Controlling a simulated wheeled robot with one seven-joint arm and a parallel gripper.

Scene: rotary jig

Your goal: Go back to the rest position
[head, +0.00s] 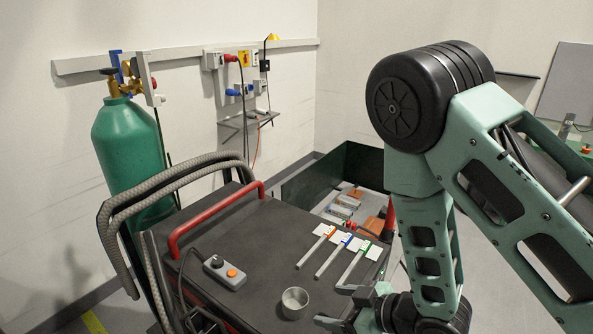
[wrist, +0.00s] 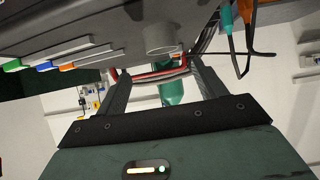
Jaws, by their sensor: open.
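My gripper (head: 334,305) is at the front right of the dark cart top (head: 250,232) in the head view, at the end of my green arm. In the wrist view my gripper (wrist: 158,70) has its two dark fingers spread apart, with nothing held between them. A small grey metal cup (head: 295,303) stands on the cart to the left of the fingers. The cup (wrist: 162,36) also shows beyond the fingertips in the wrist view, apart from them. Part of my gripper is hidden behind my arm in the head view.
Three bars with orange, blue and green ends (head: 334,250) lie on the cart. A green gas cylinder (head: 130,155) and hoses stand left. A dark green bin (head: 335,178) is behind.

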